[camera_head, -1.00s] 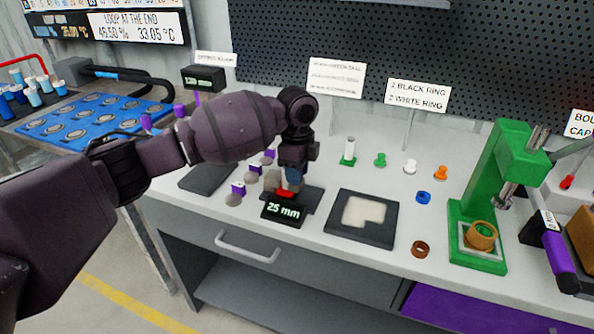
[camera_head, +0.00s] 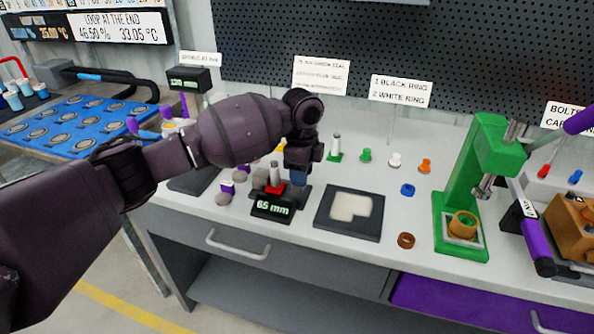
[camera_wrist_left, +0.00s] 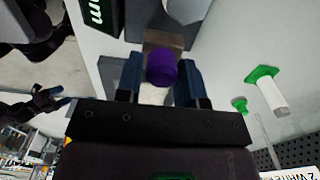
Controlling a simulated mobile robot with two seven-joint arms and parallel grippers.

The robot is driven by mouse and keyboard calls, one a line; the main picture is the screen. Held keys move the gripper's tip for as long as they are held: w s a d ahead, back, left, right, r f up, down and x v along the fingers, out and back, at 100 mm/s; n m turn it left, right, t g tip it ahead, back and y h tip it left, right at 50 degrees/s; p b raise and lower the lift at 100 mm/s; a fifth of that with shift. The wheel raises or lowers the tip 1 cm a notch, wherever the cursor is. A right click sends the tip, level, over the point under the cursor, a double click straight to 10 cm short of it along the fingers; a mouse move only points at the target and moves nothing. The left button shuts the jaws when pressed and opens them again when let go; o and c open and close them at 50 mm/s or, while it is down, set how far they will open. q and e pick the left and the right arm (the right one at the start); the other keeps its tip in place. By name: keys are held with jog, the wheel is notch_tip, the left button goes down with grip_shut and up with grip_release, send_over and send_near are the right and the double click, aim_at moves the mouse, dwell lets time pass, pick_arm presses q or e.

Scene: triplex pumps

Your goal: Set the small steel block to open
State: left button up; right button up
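The measuring gauge (camera_head: 270,208) stands on the bench, a black base whose green display reads 65 mm. A red part with a steel pin (camera_head: 274,178) sits on it. My left gripper (camera_head: 298,181) is low over the gauge's right side, hiding much of that end. The small steel block (camera_wrist_left: 165,41) shows just beyond the knob. My right gripper (camera_wrist_left: 55,101) is small and distant; its opening is unclear.
A dark tray (camera_head: 340,232) lies right of the gauge. Behind are a white plunger with a green base (camera_head: 336,146) and small coloured parts. A green press (camera_head: 470,200) stands further right.

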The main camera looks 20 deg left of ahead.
pick_arm(q)
jog(key=shift+o, duration=1.4)
jog(key=shift+d, duration=0.1)
pick_arm(e)
jog(key=shift+r, duration=0.15)
jog(key=shift+w+r, duration=0.1)
pick_arm(q)
jog(key=shift+r, duration=0.1)
pick_arm(e)
jog(key=shift+r, duration=0.1)
pick_arm(q)
jog(key=shift+r, duration=0.4)
notch_tip(320, 180, up, 8)
jog(key=shift+r+p, duration=0.15)
jog(key=shift+p, duration=0.65)
jog(key=shift+r, duration=0.75)
pick_arm(e)
jog(key=shift+s+d+r, duration=0.15)
jog(key=shift+s+r, duration=0.2)
